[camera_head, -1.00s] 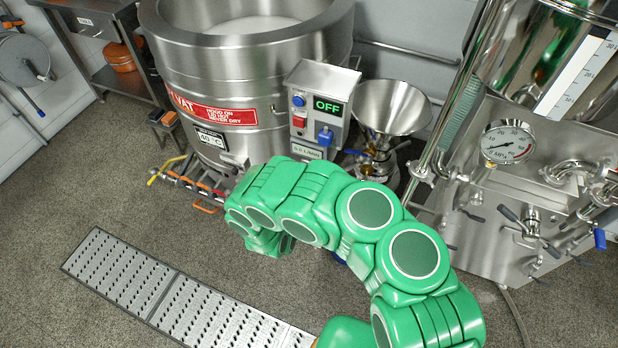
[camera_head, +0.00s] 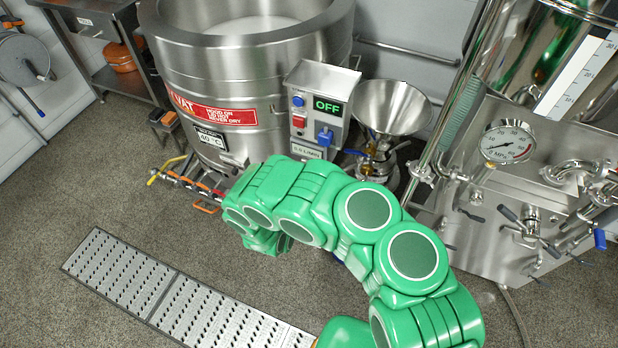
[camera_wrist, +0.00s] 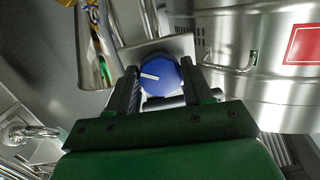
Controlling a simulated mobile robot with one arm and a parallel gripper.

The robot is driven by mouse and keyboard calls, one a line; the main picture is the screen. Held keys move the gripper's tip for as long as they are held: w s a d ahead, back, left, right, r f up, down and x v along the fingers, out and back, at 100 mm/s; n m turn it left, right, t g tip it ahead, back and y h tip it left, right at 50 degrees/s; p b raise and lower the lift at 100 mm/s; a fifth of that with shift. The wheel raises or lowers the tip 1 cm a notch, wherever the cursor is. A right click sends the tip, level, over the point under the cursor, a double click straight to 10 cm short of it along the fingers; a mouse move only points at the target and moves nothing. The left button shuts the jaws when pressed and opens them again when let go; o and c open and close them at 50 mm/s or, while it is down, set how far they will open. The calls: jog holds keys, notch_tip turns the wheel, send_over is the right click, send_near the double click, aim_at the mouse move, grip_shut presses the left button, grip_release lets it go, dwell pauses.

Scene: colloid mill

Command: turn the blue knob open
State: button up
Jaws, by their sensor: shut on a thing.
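The blue knob (camera_wrist: 165,84) shows in the wrist view, round-edged, with a white pointer line that points left and slightly up. It sits in front of a pale metal plate (camera_wrist: 178,46). My gripper (camera_wrist: 161,72) has one dark finger on each side of the knob and is shut on it. In the head view my green arm bends down in front of the vat, and it hides the gripper and the gripped knob.
The steel vat (camera_head: 240,62) stands behind my arm, with a funnel (camera_head: 390,107) to its right. A steel machine with a pressure gauge (camera_head: 507,142) and several handles stands at the right. A floor grate (camera_head: 125,275) lies at the lower left, with open floor around it.

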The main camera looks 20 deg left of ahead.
jog(key=o, duration=1)
jog(key=shift+s, duration=0.1)
jog(key=shift+s+d+r, duration=0.15)
jog(key=shift+s, duration=1.75)
jog(key=shift+s+d+r, duration=0.1)
jog(key=shift+s, duration=1.8)
jog(key=shift+r, duration=0.1)
